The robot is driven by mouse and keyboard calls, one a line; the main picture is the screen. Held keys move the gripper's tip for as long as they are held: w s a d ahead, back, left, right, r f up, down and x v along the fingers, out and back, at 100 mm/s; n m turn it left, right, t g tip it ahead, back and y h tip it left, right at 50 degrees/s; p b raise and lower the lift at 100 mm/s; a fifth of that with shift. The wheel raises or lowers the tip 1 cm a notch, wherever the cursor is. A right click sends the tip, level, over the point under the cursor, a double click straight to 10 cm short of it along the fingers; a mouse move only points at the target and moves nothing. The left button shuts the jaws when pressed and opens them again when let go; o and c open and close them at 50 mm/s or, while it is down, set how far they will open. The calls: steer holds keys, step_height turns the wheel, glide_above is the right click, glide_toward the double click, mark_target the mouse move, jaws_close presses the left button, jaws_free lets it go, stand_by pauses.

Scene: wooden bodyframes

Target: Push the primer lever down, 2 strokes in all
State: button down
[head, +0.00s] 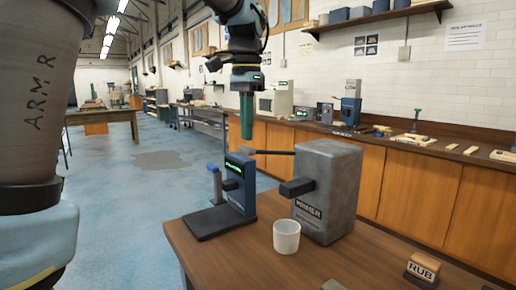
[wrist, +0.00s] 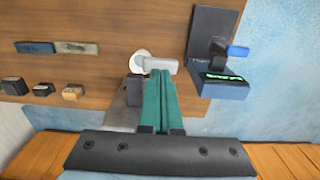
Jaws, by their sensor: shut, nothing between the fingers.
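The primer (head: 335,195) is a grey box labelled PRIMER near the far edge of the wooden table, with a dark spout (head: 297,187) on its front. Its lever (head: 272,152) is a dark rod reaching left from the box to a grey pad; the rod looks about level. In the wrist view the pad (wrist: 160,65) lies right at my fingertips. My gripper (head: 246,137) has its green fingers together, pointing down just above the pad; I cannot tell whether they touch it. A white cup (head: 286,238) stands below the spout; it also shows in the wrist view (wrist: 138,57).
A blue device (head: 239,185) with a green display, a dark base plate (head: 213,222) and a blue-topped handle (head: 214,169) stands close left of the primer. A block marked RUB (head: 422,270) lies at the front right.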

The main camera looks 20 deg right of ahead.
mark_target(247, 147)
stand_by(0.4)
steer(key=shift+f+b, duration=1.95)
steer(key=shift+f, duration=1.3)
steer(key=shift+r, duration=0.15)
step_height(247, 147, up, 6)
steer(key=p, duration=0.6)
steer(key=shift+r, duration=0.15)
step_height(247, 147, up, 5)
steer(key=p, duration=0.5)
